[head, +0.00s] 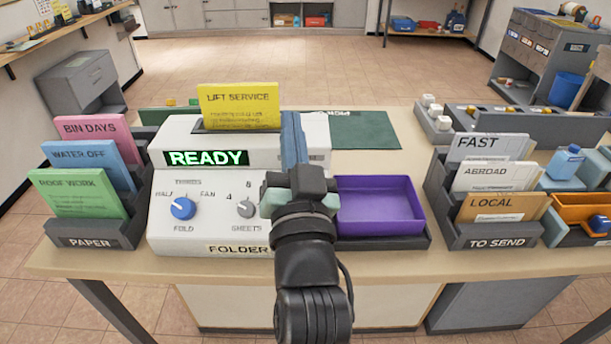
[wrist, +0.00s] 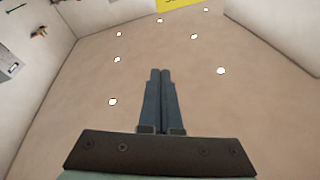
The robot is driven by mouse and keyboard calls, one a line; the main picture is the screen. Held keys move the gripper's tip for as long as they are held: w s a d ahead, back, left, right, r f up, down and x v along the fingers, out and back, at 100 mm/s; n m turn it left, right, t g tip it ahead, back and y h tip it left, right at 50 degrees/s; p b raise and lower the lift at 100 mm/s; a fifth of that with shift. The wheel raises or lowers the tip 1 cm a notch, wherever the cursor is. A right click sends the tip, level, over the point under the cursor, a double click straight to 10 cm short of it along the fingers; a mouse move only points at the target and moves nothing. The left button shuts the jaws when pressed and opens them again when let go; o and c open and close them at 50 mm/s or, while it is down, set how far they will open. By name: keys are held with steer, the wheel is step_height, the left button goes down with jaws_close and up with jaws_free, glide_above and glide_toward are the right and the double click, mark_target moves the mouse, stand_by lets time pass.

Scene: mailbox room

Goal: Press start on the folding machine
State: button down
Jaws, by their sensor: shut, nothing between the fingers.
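The folding machine (head: 210,145) is a white console on the counter, labelled FOLDER. Its display (head: 206,158) reads READY in green. A blue FOLD knob (head: 183,208) and a grey SHEETS knob (head: 246,208) are on its front. A yellow LIFT SERVICE sheet (head: 240,105) stands in its top, and a yellow edge shows in the wrist view (wrist: 180,4). My gripper (head: 291,116) is shut and empty, in front of the machine's right part, fingers pointing up in the picture; they also show in the wrist view (wrist: 160,72). I see no start button; my arm hides part of the panel.
A purple tray (head: 380,229) is right of my arm. The PAPER rack (head: 88,242) with several coloured sheets stands left, the TO SEND rack (head: 490,242) right. A dark green mat (head: 362,130) lies behind the tray. The wrist view shows mostly a pale surface with white spots.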

steer(key=s+f+m+g+p, duration=0.2)
steer(key=f+p, duration=0.2)
steer(key=p, duration=0.6)
steer(key=s+d+f+m+g+h+p, duration=0.1)
steer(key=s+f+m+g+p, duration=0.1)
steer(key=p, duration=0.8)
step_height(320, 180, down, 3)
steer(key=shift+s+d+r+m+g+p, duration=0.2)
steer(key=shift+d+m+g+p, duration=0.1)
steer(key=shift+m+g, duration=0.25)
steer(key=w+f+b, duration=0.1)
steer(key=f+b, duration=0.1)
steer(key=w+f+b, duration=0.1)
steer(key=f+b, duration=0.1)
steer(key=w+f+b, duration=0.2)
steer(key=shift+w+f, duration=0.1)
steer(key=shift+f, duration=0.15)
steer(key=shift+w+f+b, duration=0.4)
steer(key=shift+w+b, duration=0.05)
steer(key=shift+b, duration=0.25)
steer(key=shift+w+f+b, duration=0.2)
steer(key=shift+f+b, duration=0.15)
steer(key=shift+b, duration=0.05)
